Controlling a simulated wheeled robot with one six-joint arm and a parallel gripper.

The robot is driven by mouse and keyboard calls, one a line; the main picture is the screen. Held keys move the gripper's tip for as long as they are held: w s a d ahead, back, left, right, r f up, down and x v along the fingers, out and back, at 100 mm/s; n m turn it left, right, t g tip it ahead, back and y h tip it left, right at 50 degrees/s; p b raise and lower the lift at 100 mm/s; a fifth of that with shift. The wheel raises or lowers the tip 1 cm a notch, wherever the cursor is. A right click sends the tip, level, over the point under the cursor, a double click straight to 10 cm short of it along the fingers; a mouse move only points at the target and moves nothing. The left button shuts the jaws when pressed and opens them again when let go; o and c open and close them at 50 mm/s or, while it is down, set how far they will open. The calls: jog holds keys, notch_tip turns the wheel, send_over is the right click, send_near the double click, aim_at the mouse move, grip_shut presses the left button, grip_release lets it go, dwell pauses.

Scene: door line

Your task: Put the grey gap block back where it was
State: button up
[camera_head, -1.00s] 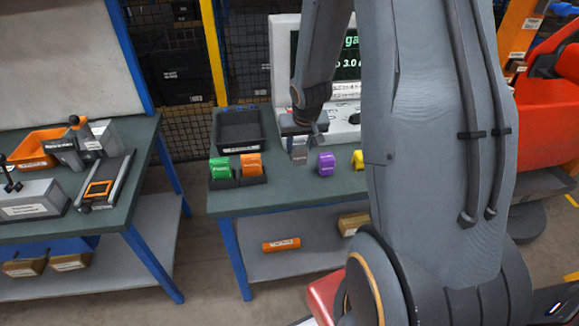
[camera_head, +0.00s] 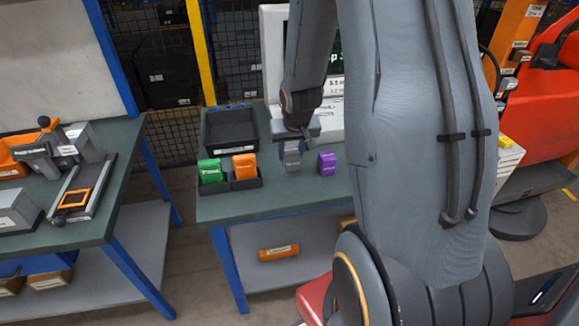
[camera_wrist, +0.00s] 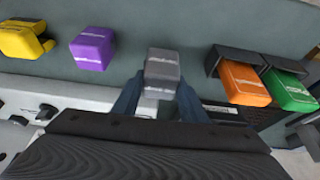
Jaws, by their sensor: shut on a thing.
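The grey gap block (camera_head: 292,160) is between the fingers of my gripper (camera_head: 292,143), which is shut on it. It hangs at or just over the green-topped table, between the orange block (camera_head: 244,166) and the purple block (camera_head: 327,163). I cannot tell whether it touches the table. In the wrist view the grey block (camera_wrist: 162,68) stands out beyond the blue-grey fingers of my gripper (camera_wrist: 160,98). The orange block and the green block (camera_head: 210,171) sit side by side in black holders.
A black tray (camera_head: 230,145) stands behind the holders. A yellow block (camera_wrist: 24,38) lies past the purple block (camera_wrist: 92,48); my arm hides it in the head view. A display (camera_head: 334,105) stands behind. An orange cylinder (camera_head: 279,252) lies on the lower shelf.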

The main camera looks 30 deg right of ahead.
aim_at(291, 162)
jog(key=shift+f+b, duration=1.55)
jog(key=shift+f, duration=0.3)
jog(key=shift+f, duration=0.15)
jog(key=o, duration=1.3)
jog(key=p+v, duration=0.8)
jog(key=v, duration=0.4)
jog(key=s+a+r+n, duration=0.1)
jog(key=s+a+r, duration=0.3)
jog(key=a, duration=0.3)
jog(key=s+a+r+n+g+y, duration=0.1)
jog(key=s+a+r+n, duration=0.1)
jog(key=s+a+r, duration=0.2)
jog(key=s+a, duration=0.2)
jog(key=s, duration=0.1)
jog(key=shift+a+g, duration=0.3)
jog(key=shift+a, duration=0.1)
